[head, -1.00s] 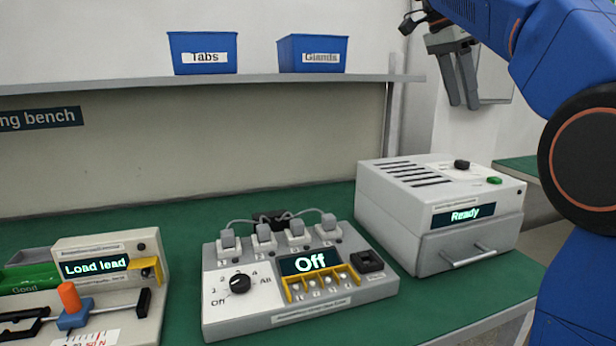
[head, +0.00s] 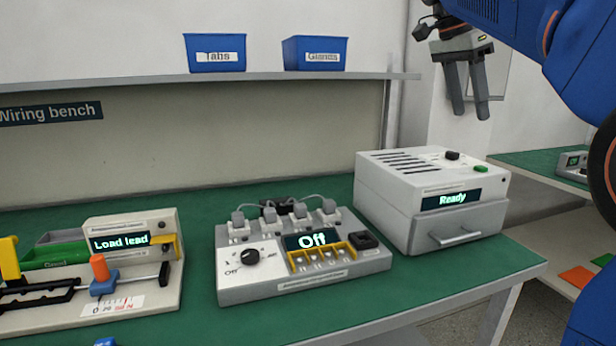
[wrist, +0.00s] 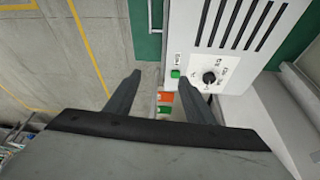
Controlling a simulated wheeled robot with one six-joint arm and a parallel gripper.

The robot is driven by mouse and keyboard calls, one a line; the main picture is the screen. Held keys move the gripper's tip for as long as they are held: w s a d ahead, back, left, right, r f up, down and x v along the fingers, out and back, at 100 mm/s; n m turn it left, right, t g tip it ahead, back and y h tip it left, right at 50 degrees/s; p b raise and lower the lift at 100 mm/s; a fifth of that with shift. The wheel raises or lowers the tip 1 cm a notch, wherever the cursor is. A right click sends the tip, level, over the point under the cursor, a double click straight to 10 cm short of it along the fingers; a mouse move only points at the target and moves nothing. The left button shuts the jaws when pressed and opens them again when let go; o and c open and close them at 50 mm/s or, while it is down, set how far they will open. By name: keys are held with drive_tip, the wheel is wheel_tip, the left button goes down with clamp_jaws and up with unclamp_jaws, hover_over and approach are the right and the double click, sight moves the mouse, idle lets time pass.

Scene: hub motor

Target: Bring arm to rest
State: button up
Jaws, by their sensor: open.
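My gripper (head: 468,110) hangs at the upper right of the head view, fingers pointing down, above and to the right of the white box reading "Ready" (head: 440,170). Its two grey fingers are apart with nothing between them. In the wrist view my gripper (wrist: 160,85) is also open and empty. Below it there are the floor and the edge of the white box (wrist: 235,50), with its green button (wrist: 175,73) and black knob (wrist: 209,77). The fingers touch nothing that I can see.
On the green bench (head: 200,325) stand a grey unit reading "Off" (head: 300,280) and a tester reading "Load lead" (head: 130,260). Blue bins "Tabs" (head: 214,66) and "Glands" (head: 315,64) sit on the shelf (head: 150,84). Another green bench (head: 530,170) is at the far right.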

drive_tip(key=s+a+f+n+t+y, duration=0.1)
drive_tip(key=s+f+n, duration=0.4)
drive_tip(key=s+f, duration=0.4)
drive_tip(key=s+a+f+n+t+y, duration=0.1)
drive_tip(key=s+f+n, duration=0.4)
drive_tip(key=f, duration=1.3)
drive_tip(key=s+a+f+n+t+y, duration=0.2)
drive_tip(key=s+f+n, duration=0.3)
drive_tip(key=s+f, duration=0.8)
drive_tip(key=shift+s+a+f+n, duration=0.2)
drive_tip(key=shift+s+a+n, duration=0.1)
drive_tip(key=shift+a, duration=0.35)
